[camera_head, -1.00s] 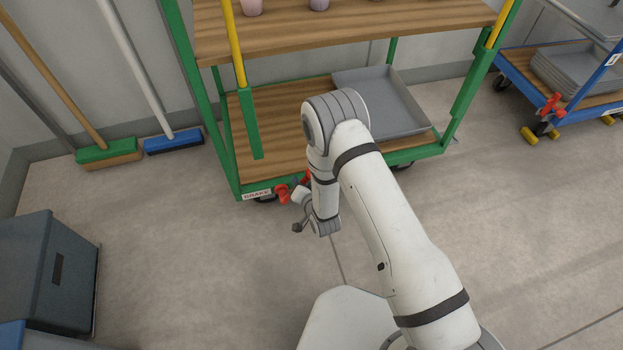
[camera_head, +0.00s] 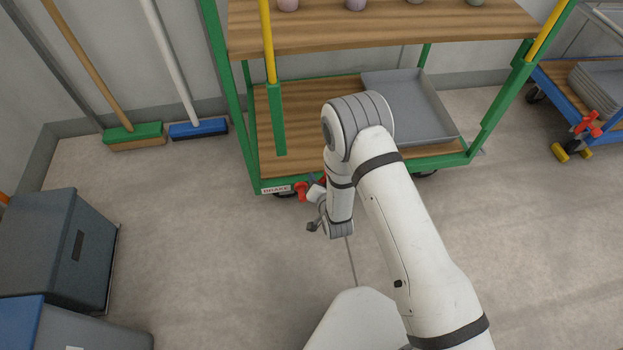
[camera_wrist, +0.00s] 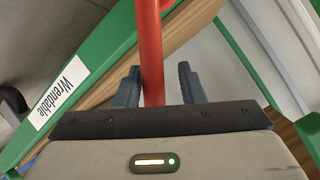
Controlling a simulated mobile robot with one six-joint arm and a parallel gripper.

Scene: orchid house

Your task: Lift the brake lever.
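My gripper (camera_head: 315,187) is at the lever, partly hidden by my own wrist in the head view. In the wrist view the red lever (camera_wrist: 151,60) runs down between the two dark fingers of my gripper (camera_wrist: 157,85). The left finger is close against it, and a gap shows on the right. The fingers are apart. The lever's lower end is hidden behind the gripper body.
The trolley's lower shelf (camera_head: 290,140) carries a grey tray (camera_head: 408,105); pots stand on the upper shelf. Two brooms lean at the back left. Grey bins (camera_head: 60,245) stand at the left. A blue trolley (camera_head: 590,100) stands at the right. The floor in front is clear.

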